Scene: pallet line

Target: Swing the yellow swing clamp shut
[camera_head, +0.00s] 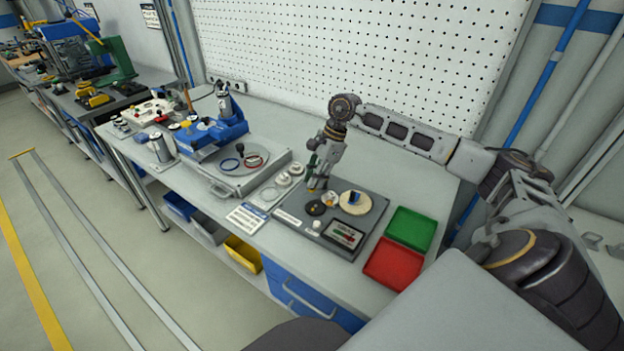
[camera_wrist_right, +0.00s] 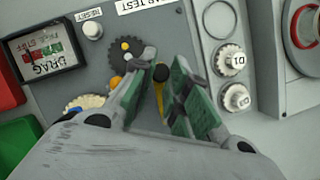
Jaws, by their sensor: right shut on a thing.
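The yellow swing clamp (camera_wrist_right: 160,98) shows in the right wrist view as a thin yellow bar with a black knob at its end. My right gripper (camera_wrist_right: 163,70) has its green-padded fingers on both sides of it and is shut on it. In the head view the right gripper (camera_head: 316,178) reaches down onto the grey test panel (camera_head: 290,216), and only a small bit of yellow shows at its tips. The fingers hide much of the clamp, so its swing angle is unclear. A black toothed disc (camera_wrist_right: 126,50) lies beside the fingers. My left gripper is not in view.
The panel has a display (camera_head: 345,234), a white reset button (camera_head: 317,224) and a cream disc (camera_head: 355,202). Green (camera_head: 410,229) and red (camera_head: 394,262) trays lie to its right. A blue machine (camera_head: 212,135) stands left. The bench behind the panel is clear.

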